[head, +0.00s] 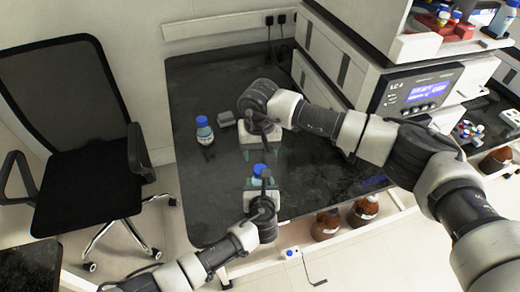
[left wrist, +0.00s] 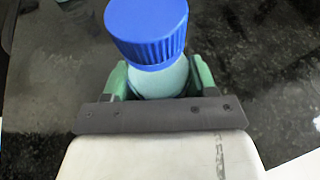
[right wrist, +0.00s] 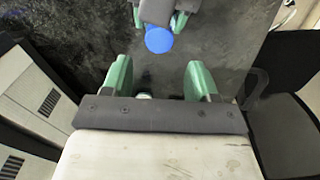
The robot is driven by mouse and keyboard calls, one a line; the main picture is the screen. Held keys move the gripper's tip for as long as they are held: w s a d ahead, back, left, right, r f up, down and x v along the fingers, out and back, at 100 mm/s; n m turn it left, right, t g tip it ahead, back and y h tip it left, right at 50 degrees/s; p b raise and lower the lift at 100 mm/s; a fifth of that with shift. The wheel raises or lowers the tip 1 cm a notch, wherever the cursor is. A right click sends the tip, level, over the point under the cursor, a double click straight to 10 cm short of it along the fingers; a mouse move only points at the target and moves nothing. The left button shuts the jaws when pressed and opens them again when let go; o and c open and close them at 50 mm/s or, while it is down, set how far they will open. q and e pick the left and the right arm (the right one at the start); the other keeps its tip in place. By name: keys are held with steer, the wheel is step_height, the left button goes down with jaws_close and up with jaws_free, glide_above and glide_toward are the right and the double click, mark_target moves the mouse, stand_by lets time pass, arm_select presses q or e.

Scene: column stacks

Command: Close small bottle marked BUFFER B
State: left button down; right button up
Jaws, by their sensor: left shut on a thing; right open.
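A small bottle with a ribbed blue cap (left wrist: 147,28) is held upright between the green fingers of my left gripper (left wrist: 155,82). The cap sits on its top; I cannot tell how tightly. Its label is hidden. In the head view the blue cap (head: 258,170) shows above my left gripper (head: 262,183), over the dark bench.
Another blue-capped bottle (head: 205,131) stands on the black bench (head: 205,80), beside a small grey block (head: 226,118). A device with a lit display (head: 425,92) stands right. Brown bottles (head: 326,224) sit below the bench edge. An office chair (head: 85,150) is left.

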mark_target(260, 168)
steer(key=shift+r+n, duration=0.6)
steer(key=shift+n, duration=0.6)
steer(key=shift+f, duration=4.05)
steer(key=c, duration=0.9)
steer(key=m, duration=0.6)
steer(key=shift+m, duration=0.3)
steer(key=shift+c, duration=0.2)
steer(key=o, duration=1)
